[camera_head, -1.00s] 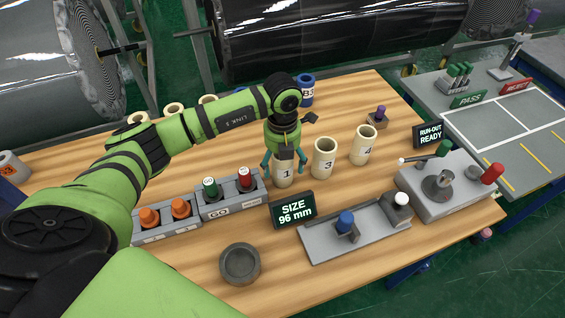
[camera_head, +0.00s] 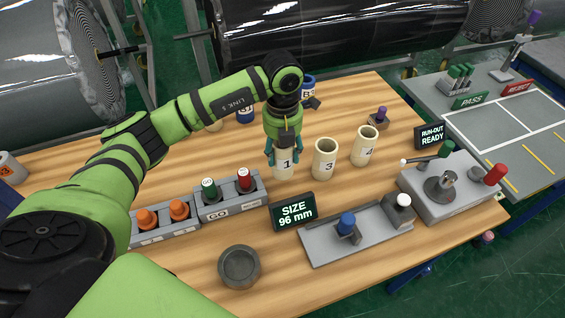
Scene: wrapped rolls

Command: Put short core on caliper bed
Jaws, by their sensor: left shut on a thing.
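My left gripper (camera_head: 284,157) points down and is shut around the upper part of a cream core marked 1 (camera_head: 284,172). The core is upright and seems slightly above the table. Cream cores marked 3 (camera_head: 325,160) and 4 (camera_head: 365,147) stand upright to its right. The caliper bed (camera_head: 372,234) is a flat grey plate at the front right, with a blue-knobbed part (camera_head: 347,224) and a white-knobbed part (camera_head: 403,205) on it. My right gripper does not show.
The size sign (camera_head: 294,212) reads 96 mm, between the gripper and bed. Gauge holders with orange (camera_head: 179,209), green and red knobs stand left of it. A round grey dish (camera_head: 239,267) is in front. A grey fixture (camera_head: 446,189) stands at right. My arm hides cores behind it.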

